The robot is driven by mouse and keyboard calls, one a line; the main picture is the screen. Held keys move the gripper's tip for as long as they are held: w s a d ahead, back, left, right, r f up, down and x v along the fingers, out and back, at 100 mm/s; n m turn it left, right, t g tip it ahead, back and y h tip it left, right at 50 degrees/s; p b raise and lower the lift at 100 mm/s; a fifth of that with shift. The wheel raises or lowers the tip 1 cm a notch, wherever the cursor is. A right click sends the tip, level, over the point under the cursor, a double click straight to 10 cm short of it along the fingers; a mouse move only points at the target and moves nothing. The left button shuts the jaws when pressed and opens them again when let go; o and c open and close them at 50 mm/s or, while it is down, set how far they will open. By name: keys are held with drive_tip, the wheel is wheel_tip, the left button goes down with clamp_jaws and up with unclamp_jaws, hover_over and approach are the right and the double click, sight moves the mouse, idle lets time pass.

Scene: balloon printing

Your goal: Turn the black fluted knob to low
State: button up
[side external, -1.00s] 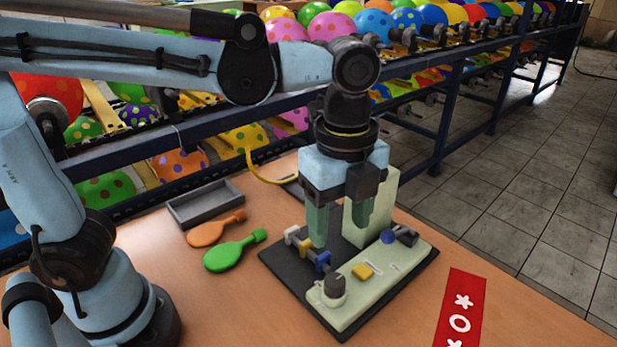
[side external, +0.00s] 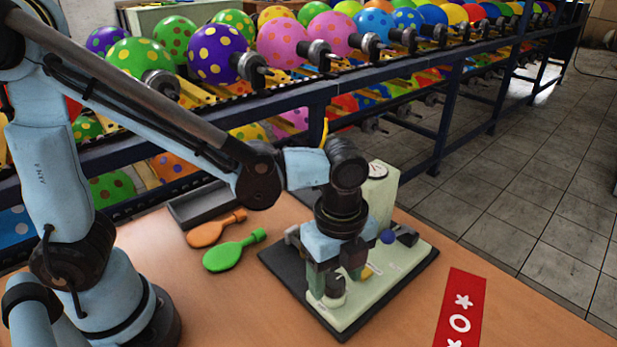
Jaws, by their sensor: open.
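The black fluted knob (side external: 335,287) stands on a pale round base at the near left end of the pale green control panel (side external: 372,303). My gripper (side external: 336,278) points down, low over this end of the panel. Its jaws are open, with one green finger at the knob's left and the other at its upper right. The knob shows between and in front of the fingers. I cannot tell whether either finger touches it. The knob's setting marks are too small to read.
A blue ball knob (side external: 388,237) and a black part sit at the panel's far end. A yellow button (side external: 374,270) is partly hidden by my gripper. Green (side external: 222,257) and orange (side external: 206,236) flat balloons and a grey tray (side external: 190,212) lie left. A red card (side external: 461,310) lies right.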

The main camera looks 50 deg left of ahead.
drive_tip(key=shift+f, duration=0.35)
drive_tip(key=c, duration=1)
drive_tip(key=shift+c, duration=0.2)
